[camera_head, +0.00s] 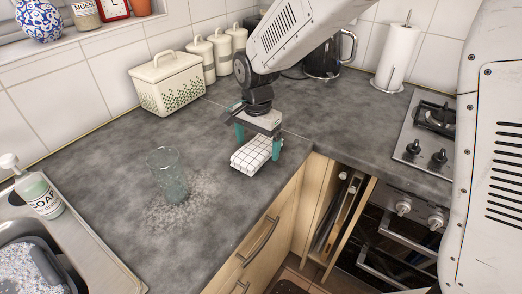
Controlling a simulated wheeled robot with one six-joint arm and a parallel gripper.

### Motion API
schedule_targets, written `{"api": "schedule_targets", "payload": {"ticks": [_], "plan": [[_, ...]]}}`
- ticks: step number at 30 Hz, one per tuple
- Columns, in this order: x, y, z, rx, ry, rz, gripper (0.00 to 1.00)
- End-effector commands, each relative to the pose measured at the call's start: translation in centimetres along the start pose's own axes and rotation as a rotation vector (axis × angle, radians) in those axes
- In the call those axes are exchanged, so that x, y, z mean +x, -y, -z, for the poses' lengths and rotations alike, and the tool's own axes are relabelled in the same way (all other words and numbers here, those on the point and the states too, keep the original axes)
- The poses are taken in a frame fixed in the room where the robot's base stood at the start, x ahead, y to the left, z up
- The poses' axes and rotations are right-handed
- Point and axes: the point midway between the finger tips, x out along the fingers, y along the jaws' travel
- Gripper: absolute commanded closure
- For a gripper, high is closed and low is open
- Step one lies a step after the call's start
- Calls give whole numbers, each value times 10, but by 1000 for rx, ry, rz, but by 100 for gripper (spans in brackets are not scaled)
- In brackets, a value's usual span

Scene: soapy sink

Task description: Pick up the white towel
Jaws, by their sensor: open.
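The white towel (250,156) is a folded cloth with a dark grid pattern. It lies on the grey counter near the inner corner edge. My gripper (257,143) is over the towel, pointing down, with its teal fingertips apart. One fingertip is at the towel's upper left side and the other at its right side. The gripper body hides part of the towel's far end. I cannot tell whether the fingertips touch the cloth.
A clear glass (169,177) stands in a foamy wet patch on the counter. A soap bottle (38,190) stands by the sink (95,262) at left. A bread bin (167,83) and canisters line the wall. A paper towel roll (397,57) and gas hob (430,130) are at right.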

Motion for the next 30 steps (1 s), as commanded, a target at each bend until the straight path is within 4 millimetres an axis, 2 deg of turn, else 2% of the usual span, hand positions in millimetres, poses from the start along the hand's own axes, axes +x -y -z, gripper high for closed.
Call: {"api": "schedule_targets", "payload": {"ticks": [3,10,15,25,30], "plan": [[10,0,0,0,0,-1,6],[10,0,0,0,0,1,6],[10,0,0,0,0,0,54],[9,0,1,0,0,0,55],[0,0,1,0,-1,2,55]]}}
